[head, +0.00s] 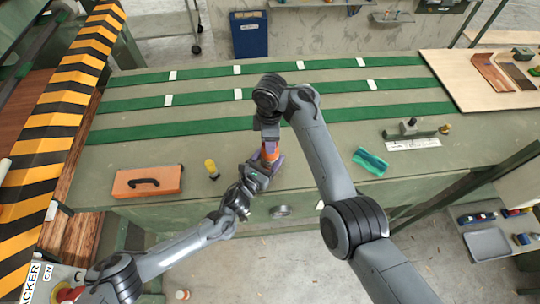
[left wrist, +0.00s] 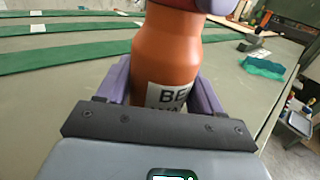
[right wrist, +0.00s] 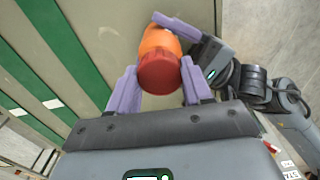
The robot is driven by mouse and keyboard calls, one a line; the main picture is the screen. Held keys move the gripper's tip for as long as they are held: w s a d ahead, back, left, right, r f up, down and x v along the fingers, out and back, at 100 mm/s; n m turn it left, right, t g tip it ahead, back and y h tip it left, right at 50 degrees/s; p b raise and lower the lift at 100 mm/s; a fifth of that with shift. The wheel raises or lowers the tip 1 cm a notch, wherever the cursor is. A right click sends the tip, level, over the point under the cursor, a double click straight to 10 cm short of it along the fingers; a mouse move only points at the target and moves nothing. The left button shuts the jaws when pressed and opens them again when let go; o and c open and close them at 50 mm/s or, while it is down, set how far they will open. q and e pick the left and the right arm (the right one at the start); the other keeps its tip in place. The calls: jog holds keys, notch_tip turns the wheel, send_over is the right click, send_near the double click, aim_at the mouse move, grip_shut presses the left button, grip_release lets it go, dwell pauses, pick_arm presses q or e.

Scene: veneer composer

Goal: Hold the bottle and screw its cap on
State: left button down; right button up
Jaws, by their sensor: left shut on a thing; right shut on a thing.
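The orange bottle (head: 268,155) stands upright above the table's front part, held by my left gripper (head: 265,168). In the left wrist view the purple fingers are shut around the bottle (left wrist: 165,65), which bears a white label. My right gripper (head: 270,139) comes down from above, over the bottle's top. In the right wrist view its purple fingers lie on both sides of the red cap (right wrist: 159,73), shut on it. The cap is in line with the bottle (right wrist: 157,42). Whether its threads are engaged cannot be seen.
A flat orange case (head: 120,183) with a black handle and a yellow-topped small bottle (head: 212,169) stand to the left. A teal crumpled thing (head: 369,161) and a dark tool (head: 410,130) lie right. A striped barrier (head: 58,120) edges the left. Green strips cross the table.

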jog(key=o, duration=1.2)
jog(key=shift+c, duration=0.2)
jog(key=shift+r, duration=2.25)
jog(key=shift+c, duration=0.3)
